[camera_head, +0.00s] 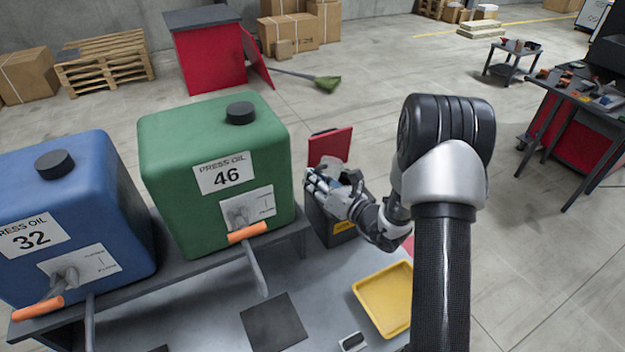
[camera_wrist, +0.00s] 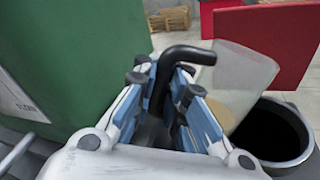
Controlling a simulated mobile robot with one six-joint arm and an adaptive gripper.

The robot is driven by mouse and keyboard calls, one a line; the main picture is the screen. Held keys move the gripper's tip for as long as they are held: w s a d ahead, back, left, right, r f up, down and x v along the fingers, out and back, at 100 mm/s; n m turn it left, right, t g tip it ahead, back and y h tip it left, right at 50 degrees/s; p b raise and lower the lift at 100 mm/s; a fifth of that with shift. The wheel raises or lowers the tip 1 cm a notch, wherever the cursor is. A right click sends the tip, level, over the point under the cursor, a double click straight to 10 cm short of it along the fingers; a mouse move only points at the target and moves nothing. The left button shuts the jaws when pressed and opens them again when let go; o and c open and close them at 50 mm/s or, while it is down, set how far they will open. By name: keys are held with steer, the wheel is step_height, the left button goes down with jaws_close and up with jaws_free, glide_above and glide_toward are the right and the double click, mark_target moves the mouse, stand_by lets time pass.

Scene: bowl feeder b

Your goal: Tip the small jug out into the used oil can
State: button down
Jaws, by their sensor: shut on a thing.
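The small jug (camera_wrist: 243,82) is translucent with a black handle (camera_wrist: 188,54); pale amber shows low in it in the wrist view. My gripper (camera_wrist: 165,82) is shut on that handle, and its fingers hide part of the jug. The jug looks tilted in that view, beside and partly in front of a dark round opening (camera_wrist: 272,136). In the head view my gripper (camera_head: 322,184) is above the dark used oil can (camera_head: 327,228), whose red lid (camera_head: 330,147) stands open behind. The jug is mostly hidden there. I cannot tell whether anything is pouring.
A green press oil tank (camera_head: 205,150) stands close left of my gripper, with a blue tank (camera_head: 65,215) farther left. Both have orange-handled taps. A yellow tray (camera_head: 384,298) lies in front right of the can. Open floor lies behind.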

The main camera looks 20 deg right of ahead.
steer(key=shift+r+p, duration=0.2)
steer(key=shift+p, duration=0.1)
steer(key=shift+r+m+p, duration=0.2)
steer(key=shift+m+p, duration=0.3)
steer(key=shift+w+d+r+m+g+p, duration=0.15)
steer(key=shift+m+g+p, duration=0.15)
steer(key=shift+m+p, duration=0.45)
stand_by(0.4)
steer(key=shift+d+m+p, duration=0.1)
steer(key=shift+m+p, duration=0.2)
steer(key=shift+m, duration=0.05)
stand_by(0.6)
steer(key=shift+w+d+f+m+p, duration=0.15)
steer(key=shift+w+f+m+p, duration=0.05)
steer(key=shift+m+p, duration=0.25)
steer(key=shift+g, duration=0.3)
steer(key=shift+m, duration=0.25)
steer(key=shift+w+d+f+m+y+p, duration=0.1)
steer(key=shift+w+d+m+y+p, duration=0.1)
steer(key=shift+d+m+y+p, duration=0.25)
steer(key=shift+w+m, duration=0.1)
steer(key=shift+m, duration=0.15)
stand_by(0.6)
